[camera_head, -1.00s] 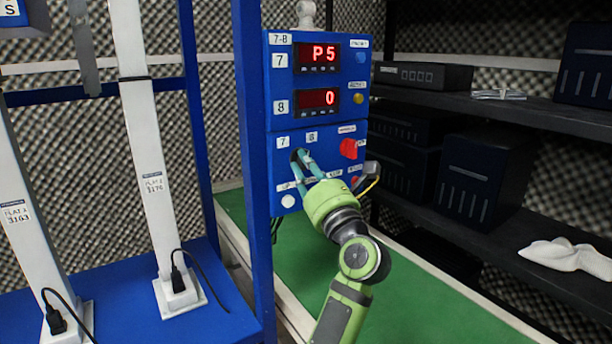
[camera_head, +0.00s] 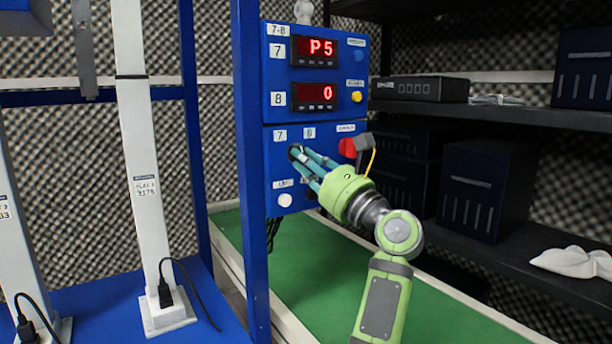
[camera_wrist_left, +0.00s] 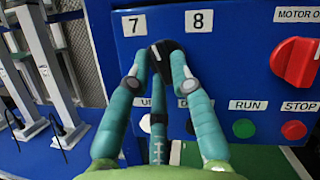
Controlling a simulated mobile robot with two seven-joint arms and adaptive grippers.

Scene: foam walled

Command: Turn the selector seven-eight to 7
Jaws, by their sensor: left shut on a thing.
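The selector (camera_wrist_left: 168,46) is a black knob below the labels 7 (camera_wrist_left: 134,25) and 8 (camera_wrist_left: 199,20) on the blue control panel (camera_head: 330,198). A pale line shows on its left part in the left wrist view, but the fingers cover much of it. I cannot tell its exact setting. My left gripper (camera_wrist_left: 160,62) has its teal fingers closed around the knob. In the head view the left gripper (camera_head: 298,154) reaches the panel from the lower right and hides most of the knob. My right gripper is in neither view.
Two red displays sit above, reading P5 (camera_head: 321,48) and 0 (camera_head: 316,96). A red motor knob (camera_wrist_left: 295,62), a green RUN button (camera_wrist_left: 244,128) and a red STOP button (camera_wrist_left: 293,130) lie right of the selector. A blue post (camera_head: 250,200) stands left of the panel.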

